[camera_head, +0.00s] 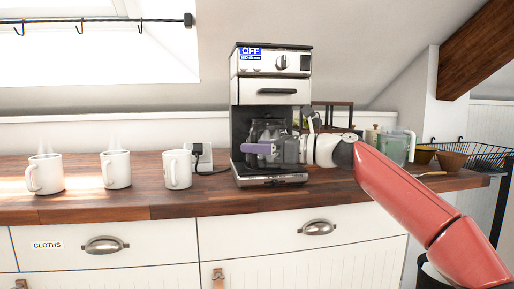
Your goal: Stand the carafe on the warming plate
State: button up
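The glass carafe (267,131) is inside the open bay of the coffee maker (270,66), low down over the warming plate at the bottom. I cannot tell whether its base touches the plate, and the plate's surface is hardly visible. My gripper (263,149) reaches in from the right, at the carafe's front. A purple bar lies across the carafe there; I cannot tell if it is a finger or the handle. The fingers' closure is not clear. The coffee maker's display reads OFF.
Three steaming or plain white mugs (116,169) stand left on the wooden counter (110,205). A wall socket with a plug (197,153) is beside the machine. A green-tinted jug (396,147), bowls (451,161) and a wire rack (480,155) are at right, behind my arm.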

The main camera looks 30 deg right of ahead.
jog(key=v, duration=1.2)
jog(key=shift+s+r, duration=0.1)
